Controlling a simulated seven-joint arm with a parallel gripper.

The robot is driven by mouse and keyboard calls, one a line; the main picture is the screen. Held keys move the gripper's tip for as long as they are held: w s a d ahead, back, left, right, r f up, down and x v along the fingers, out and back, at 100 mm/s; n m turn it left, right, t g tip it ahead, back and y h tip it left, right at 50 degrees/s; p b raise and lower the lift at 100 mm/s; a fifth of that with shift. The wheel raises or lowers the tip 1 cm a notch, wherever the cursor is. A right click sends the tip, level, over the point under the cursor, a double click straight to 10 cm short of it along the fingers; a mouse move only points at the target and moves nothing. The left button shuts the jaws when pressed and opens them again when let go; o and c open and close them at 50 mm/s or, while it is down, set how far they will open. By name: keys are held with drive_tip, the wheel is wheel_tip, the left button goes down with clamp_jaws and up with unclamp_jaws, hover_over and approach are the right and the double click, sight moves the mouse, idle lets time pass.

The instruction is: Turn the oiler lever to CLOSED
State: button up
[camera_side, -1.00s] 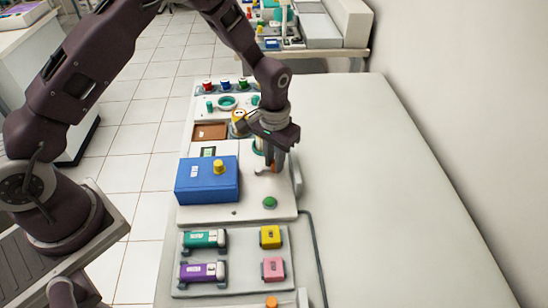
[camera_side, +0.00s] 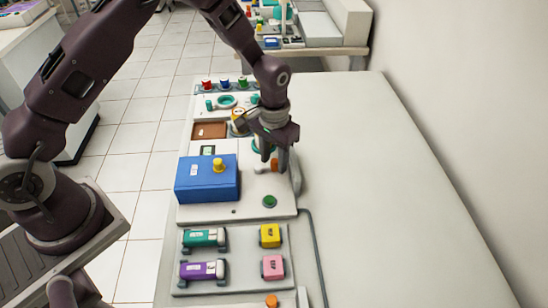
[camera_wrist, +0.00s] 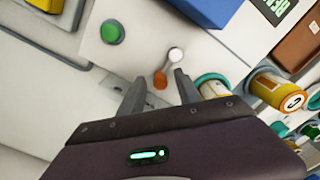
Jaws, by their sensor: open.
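The oiler lever shows in the wrist view as a short white knob (camera_wrist: 176,54) with an orange part (camera_wrist: 160,80) beside it. Both stand on the white panel of the unit. In the side view the lever's orange part (camera_side: 274,165) is partly hidden by a finger. My gripper (camera_wrist: 160,76) is open, with one finger on each side of the lever in the wrist view. I cannot tell whether either finger touches it. In the side view my gripper (camera_side: 274,161) is low over the panel. No CLOSED marking is readable.
A green button (camera_side: 269,201) is on the panel in front of the lever. A blue box with a yellow knob (camera_side: 207,180) stands to the left. A yellow-orange jar (camera_wrist: 276,90) and a teal ring (camera_wrist: 211,84) are close to the fingers. The table is clear to the right.

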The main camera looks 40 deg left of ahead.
sight(274, 161)
wheel_tip(274, 161, up, 7)
drive_tip(key=shift+r, duration=0.1)
drive_tip(key=shift+r, duration=0.3)
drive_tip(key=s+a+r+t, duration=0.1)
drive_tip(key=s+a+r, duration=0.1)
drive_tip(key=s+r, duration=0.5)
drive_tip(key=s+a+r+t, duration=0.2)
drive_tip(key=s+r, duration=0.2)
drive_tip(key=r, duration=0.7)
drive_tip(key=s+a+r+t, duration=0.2)
drive_tip(key=s+r, duration=0.1)
drive_tip(key=s, duration=1.2)
drive_tip(key=shift+s+a+t, duration=0.2)
drive_tip(key=shift+s+t, duration=0.1)
drive_tip(key=shift+s, duration=0.1)
